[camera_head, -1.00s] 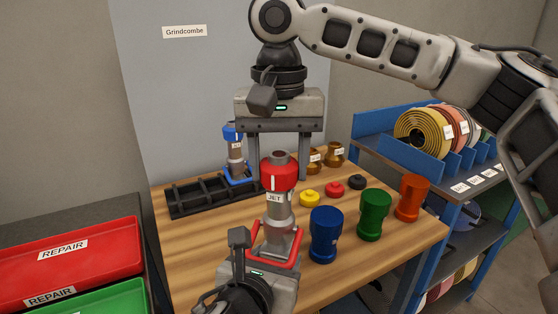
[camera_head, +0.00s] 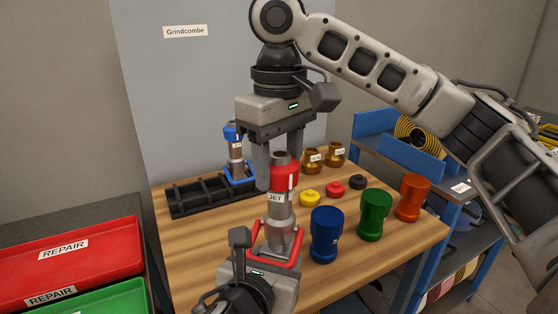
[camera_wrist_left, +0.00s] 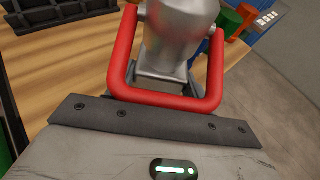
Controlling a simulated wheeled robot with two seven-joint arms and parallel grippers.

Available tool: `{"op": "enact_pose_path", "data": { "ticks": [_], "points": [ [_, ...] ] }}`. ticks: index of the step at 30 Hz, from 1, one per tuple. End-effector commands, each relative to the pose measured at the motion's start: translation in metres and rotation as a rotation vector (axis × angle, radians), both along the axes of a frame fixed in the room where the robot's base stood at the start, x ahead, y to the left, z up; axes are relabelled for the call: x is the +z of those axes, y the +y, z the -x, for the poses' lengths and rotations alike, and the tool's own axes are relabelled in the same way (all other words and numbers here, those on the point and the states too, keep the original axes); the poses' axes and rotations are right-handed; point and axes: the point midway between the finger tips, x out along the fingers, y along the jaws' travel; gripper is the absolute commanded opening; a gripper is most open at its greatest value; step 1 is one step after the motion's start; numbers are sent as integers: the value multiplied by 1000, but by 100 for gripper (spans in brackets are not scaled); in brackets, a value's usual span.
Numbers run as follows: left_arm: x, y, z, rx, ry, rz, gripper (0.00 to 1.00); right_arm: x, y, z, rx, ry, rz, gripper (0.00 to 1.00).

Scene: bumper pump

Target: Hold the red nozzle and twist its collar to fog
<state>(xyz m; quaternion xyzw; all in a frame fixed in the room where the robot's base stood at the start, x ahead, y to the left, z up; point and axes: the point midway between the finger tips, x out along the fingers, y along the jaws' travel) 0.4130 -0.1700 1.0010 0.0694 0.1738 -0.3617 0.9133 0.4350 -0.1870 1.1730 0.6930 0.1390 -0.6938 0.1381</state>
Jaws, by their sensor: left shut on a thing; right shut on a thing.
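The red nozzle (camera_head: 281,218) stands upright in the middle of the head view. It has a grey metal body, a JET label, a red bail handle (camera_head: 291,259) low down and a red collar (camera_head: 283,176) with a white mark on top. My left gripper (camera_head: 268,262) is shut on the nozzle's lower body. In the left wrist view the bail handle (camera_wrist_left: 122,62) loops around the metal body; the fingertips are hidden. My right gripper (camera_head: 280,164) comes from above and is shut on the collar, one finger on its left and one behind its right. The white mark faces front right.
A blue-collared nozzle (camera_head: 235,155) stands at the black rack (camera_head: 205,195). Blue (camera_head: 325,235), green (camera_head: 374,215) and orange (camera_head: 411,198) fittings stand on the right of the wooden table (camera_head: 195,240). Small caps and brass fittings lie behind. Red and green trays are at left.

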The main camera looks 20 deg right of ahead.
Motion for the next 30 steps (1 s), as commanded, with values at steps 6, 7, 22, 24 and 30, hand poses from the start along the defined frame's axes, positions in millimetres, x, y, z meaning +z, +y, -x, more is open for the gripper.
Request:
{"op": "enact_pose_path", "data": {
  "ticks": [6, 7, 22, 24, 30],
  "points": [
    [2, 1, -2, 4, -1, 5, 8, 1, -1, 0, 205, 0, 1, 27],
    [2, 1, -2, 4, -1, 5, 8, 1, -1, 0, 233, 0, 1, 27],
    [1, 1, -2, 5, -1, 3, 8, 1, -1, 1, 624, 1, 0, 27],
    [1, 1, -2, 6, -2, 3, 8, 1, -1, 0, 658, 1, 0, 27],
    [1, 1, -2, 6, -2, 3, 8, 1, -2, 1, 724, 2, 0, 27]
  ]
}}
